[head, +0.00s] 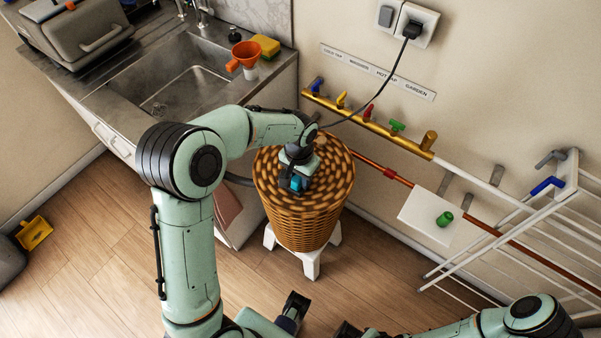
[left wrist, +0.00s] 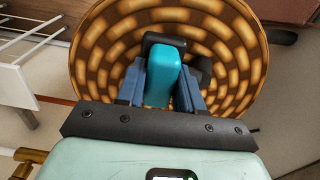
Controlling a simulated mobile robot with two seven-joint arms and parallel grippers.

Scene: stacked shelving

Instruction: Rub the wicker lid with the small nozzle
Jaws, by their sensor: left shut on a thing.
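The wicker lid (head: 330,165) is a round, brown-and-tan woven top on a tall wicker basket (head: 305,225). It fills the upper part of the left wrist view (left wrist: 100,60). My left gripper (head: 296,180) is over the lid's middle, pointing down. Its blue-grey fingers are shut on the small nozzle (left wrist: 163,78), a teal piece with a dark head, also seen in the head view (head: 298,184). The nozzle's head is over the lid; whether it touches is unclear. Dark parts at the bottom edge may be my right gripper (head: 345,329); its jaws are not clear.
The basket stands on a white stool (head: 311,262). Behind it are a sink (head: 180,78), an orange funnel (head: 243,57) and a yellow sponge (head: 266,45). A brass tap rail (head: 385,130) and white drying rack (head: 500,235) line the wall at right. Floor in front is largely clear.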

